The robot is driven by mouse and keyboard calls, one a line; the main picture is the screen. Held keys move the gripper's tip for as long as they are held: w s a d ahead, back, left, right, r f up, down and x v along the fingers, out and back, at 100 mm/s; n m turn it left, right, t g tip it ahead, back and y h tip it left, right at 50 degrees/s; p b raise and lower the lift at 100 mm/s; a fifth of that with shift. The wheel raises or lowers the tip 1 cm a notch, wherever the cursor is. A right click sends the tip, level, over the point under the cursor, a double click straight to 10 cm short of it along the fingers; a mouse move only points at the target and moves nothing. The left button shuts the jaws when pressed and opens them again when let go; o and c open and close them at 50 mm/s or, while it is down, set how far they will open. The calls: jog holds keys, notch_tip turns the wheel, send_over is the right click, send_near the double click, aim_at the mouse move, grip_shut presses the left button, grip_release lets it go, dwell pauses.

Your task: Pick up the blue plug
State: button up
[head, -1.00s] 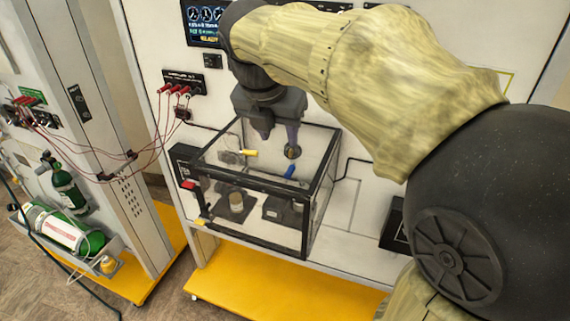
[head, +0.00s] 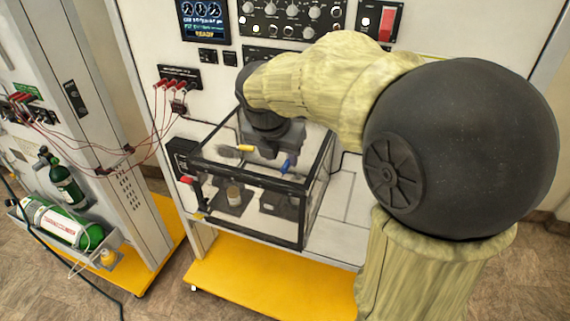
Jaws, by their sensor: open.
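The blue plug (head: 288,163) is small and stands out near the top front of the clear, dark-framed box (head: 304,222). A yellow plug (head: 245,148) lies to its left. My gripper (head: 272,152) points down at the box, just behind and left of the blue plug in the picture. It is open, and nothing shows held in it. Its fingertips are hard to make out against the box frame, and I cannot tell whether they touch the plug.
Dark stands, one with a pale cylinder (head: 234,195), sit inside the box. Red leads (head: 152,135) hang at the left. The panel with knobs (head: 290,12) rises behind. Bare worktop (head: 345,205) lies right of the box.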

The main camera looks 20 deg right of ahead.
aim_at(284, 166)
jog(key=shift+p+x, duration=0.45)
jog(key=shift+x, duration=1.5)
grip_shut()
